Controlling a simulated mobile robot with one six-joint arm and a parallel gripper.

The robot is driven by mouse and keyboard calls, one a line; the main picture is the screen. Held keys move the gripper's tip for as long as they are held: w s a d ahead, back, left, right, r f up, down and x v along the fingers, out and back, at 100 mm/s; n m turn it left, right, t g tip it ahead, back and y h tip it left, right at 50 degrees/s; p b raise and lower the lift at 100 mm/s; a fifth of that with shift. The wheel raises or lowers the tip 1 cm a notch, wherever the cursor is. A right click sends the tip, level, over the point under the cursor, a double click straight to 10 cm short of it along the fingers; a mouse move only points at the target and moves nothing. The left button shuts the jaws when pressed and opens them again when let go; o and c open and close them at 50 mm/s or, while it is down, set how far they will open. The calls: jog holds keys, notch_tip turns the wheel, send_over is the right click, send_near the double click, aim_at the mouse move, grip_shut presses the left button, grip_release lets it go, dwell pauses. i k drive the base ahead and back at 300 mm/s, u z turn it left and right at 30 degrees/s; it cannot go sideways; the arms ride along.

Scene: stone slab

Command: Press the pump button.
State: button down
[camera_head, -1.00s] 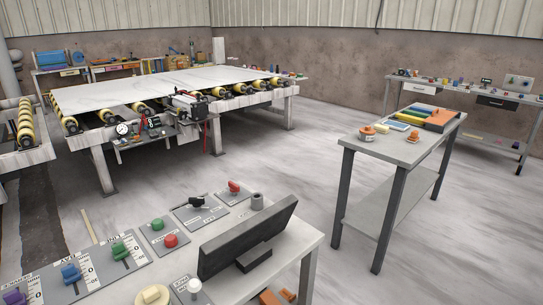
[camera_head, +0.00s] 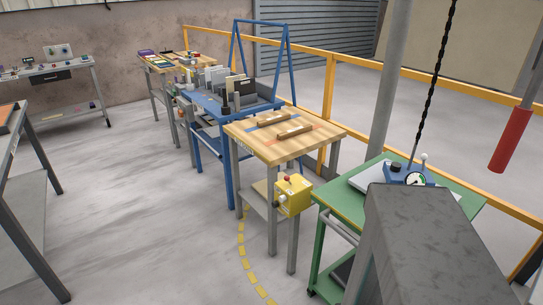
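No part is clearly marked as the pump button, and I cannot tell which control it is. A yellow control box (camera_head: 293,196) with a red knob on top and small controls on its face is at the side of a wooden-topped table. A blue device (camera_head: 408,174) with a round dial and a white-tipped lever shows at the green cart, partly hidden by a grey block. My gripper is not in view.
The wooden-topped table (camera_head: 321,141) bears two wooden bars. A blue rack (camera_head: 228,178) stands behind it. The green cart (camera_head: 329,230) and grey block (camera_head: 425,245) fill the right. A red cylinder (camera_head: 511,140) hangs at far right. Floor (camera_head: 150,200) is open at left.

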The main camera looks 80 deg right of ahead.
aim_at(395, 167)
jog(key=u, duration=1.2)
jog(key=k, duration=0.15)
jog(key=z, duration=3.4)
jog(key=k, duration=0.25)
jog(key=z, duration=1.8)
